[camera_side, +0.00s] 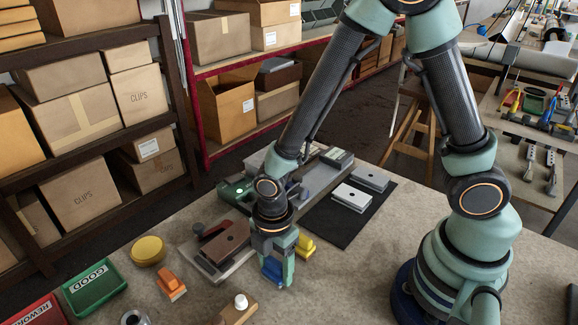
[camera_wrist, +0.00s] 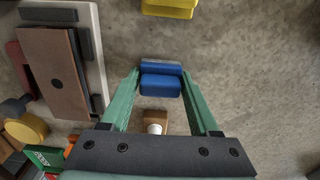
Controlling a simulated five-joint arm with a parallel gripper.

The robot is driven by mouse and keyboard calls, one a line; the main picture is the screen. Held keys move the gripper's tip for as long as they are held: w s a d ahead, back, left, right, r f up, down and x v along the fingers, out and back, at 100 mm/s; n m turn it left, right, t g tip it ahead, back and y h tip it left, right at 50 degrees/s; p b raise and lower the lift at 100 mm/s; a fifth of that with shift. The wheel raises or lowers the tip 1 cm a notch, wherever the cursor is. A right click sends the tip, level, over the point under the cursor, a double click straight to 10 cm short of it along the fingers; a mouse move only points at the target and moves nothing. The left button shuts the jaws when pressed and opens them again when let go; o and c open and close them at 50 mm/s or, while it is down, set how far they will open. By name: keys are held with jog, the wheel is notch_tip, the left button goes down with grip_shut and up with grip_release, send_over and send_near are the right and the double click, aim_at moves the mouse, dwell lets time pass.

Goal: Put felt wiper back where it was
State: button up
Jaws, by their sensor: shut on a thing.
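The felt wiper (camera_wrist: 161,86) is a small blue block with a dark grey-blue strip along its far side in the wrist view. My gripper (camera_wrist: 160,80) is shut on it, one green finger at each end. In the side view my gripper (camera_side: 277,273) points down low over the bench, and the blue of the wiper (camera_side: 270,267) shows at the fingers. I cannot tell whether the wiper touches the bench.
A clamp fixture with a brown plate (camera_side: 224,243) stands left of my gripper. A yellow piece (camera_side: 305,246) is close behind. A wooden block with a white knob (camera_side: 236,308), an orange piece (camera_side: 170,286), a yellow disc (camera_side: 148,250) and a green GOOD tray (camera_side: 93,288) lie nearer the front.

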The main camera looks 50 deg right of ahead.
aim_at(275, 262)
jog(key=shift+f, duration=0.1)
jog(key=o, duration=1.3)
notch_tip(275, 262, up, 12)
jog(key=d+r+m+t, duration=0.2)
jog(key=d+r+m, duration=0.2)
jog(key=m, duration=0.2)
jog(key=d+r+m+t, duration=0.1)
jog(key=d+r+m, duration=0.3)
jog(key=d+m, duration=0.1)
jog(key=d+r+m+t, duration=0.2)
jog(key=d+r+m, duration=0.2)
jog(key=m, duration=0.3)
jog(key=shift+w+d+r+t, duration=0.2)
jog(key=shift+w+d+t, duration=0.1)
jog(key=shift+d, duration=0.25)
